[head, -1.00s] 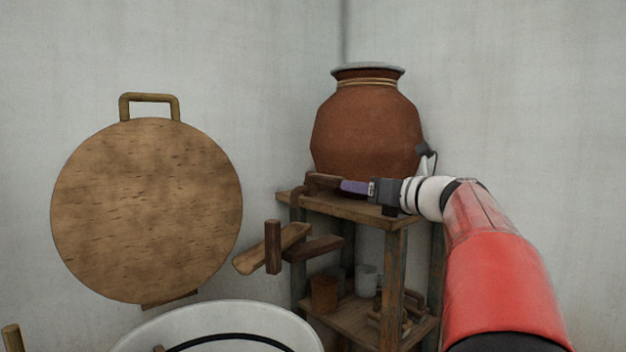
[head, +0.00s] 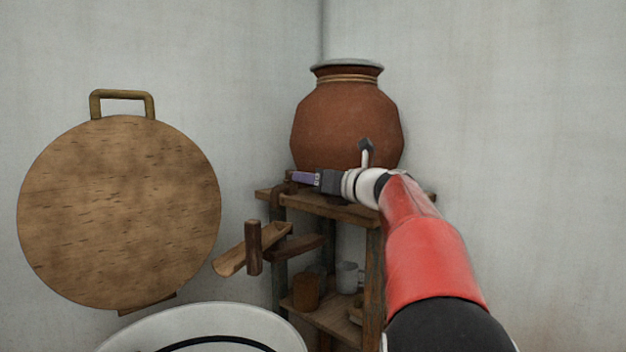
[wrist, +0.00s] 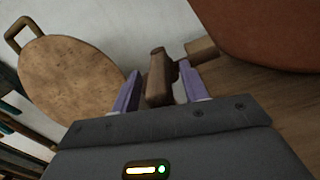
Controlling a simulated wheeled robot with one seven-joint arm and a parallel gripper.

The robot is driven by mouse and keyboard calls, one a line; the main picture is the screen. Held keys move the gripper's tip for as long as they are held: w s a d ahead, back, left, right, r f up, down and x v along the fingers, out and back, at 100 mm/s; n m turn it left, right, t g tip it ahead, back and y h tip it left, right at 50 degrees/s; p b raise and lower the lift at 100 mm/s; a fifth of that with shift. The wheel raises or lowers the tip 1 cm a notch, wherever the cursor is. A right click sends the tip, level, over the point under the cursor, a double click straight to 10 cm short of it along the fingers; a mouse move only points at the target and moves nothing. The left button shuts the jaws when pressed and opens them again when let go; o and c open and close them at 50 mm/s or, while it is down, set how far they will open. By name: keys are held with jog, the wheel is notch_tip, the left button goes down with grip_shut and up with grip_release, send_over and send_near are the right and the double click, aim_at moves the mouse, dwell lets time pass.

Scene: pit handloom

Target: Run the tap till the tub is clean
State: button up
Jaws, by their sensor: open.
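A brown wooden tap (head: 277,193) juts out at the base of a red clay pot (head: 345,125) on a wooden shelf stand. My gripper (head: 298,179) reaches to it from the right with purple fingers. In the wrist view the gripper (wrist: 160,88) is open, with a brown wooden piece of the tap (wrist: 158,75) between its fingers. I cannot tell whether either finger touches it. A white tub (head: 205,318) stands at the bottom edge of the head view, cut off by the frame. A dark curved line shows inside it; its contents are mostly hidden.
A wooden trough (head: 238,256) and an upright dark peg (head: 254,248) are below the tap. A big round wooden board (head: 120,210) is against the wall at left. Cups (head: 306,292) stand on the lower shelf (head: 335,315). The wall is close behind the pot.

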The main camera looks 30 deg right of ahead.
aim_at(291, 176)
grip_shut()
jog(key=shift+s+a, duration=0.1)
jog(key=shift+a+m+h+p, duration=0.15)
jog(key=shift+a+m+h, duration=0.8)
jog(key=shift+h, duration=0.85)
jog(key=shift+a+m+h+p, duration=0.15)
jog(key=shift+a+m+h, duration=0.35)
jog(key=shift+m+h, duration=1.1)
jog(key=shift+a+m+h+p, duration=0.15)
jog(key=shift+a+m+h, duration=0.7)
jog(key=shift+h, duration=1.15)
jog(key=shift+w+a+m+g+h+p, duration=0.25)
jog(key=shift+w+a+m+g+h, duration=0.25)
jog(key=shift+m+g+h, duration=0.7)
jog(key=shift+w+a+m+g+h+p, duration=0.35)
jog(key=shift+a+m+g+h, duration=0.35)
jog(key=shift+m+h, duration=0.95)
jog(key=shift+w+a+m+g+h+p, duration=0.3)
jog(key=shift+a+m+g+h, duration=0.5)
jog(key=shift+h, duration=1.05)
jog(key=shift+w+d+g, duration=0.1)
jog(key=shift+d+g, duration=0.05)
jog(key=shift+g, duration=0.15)
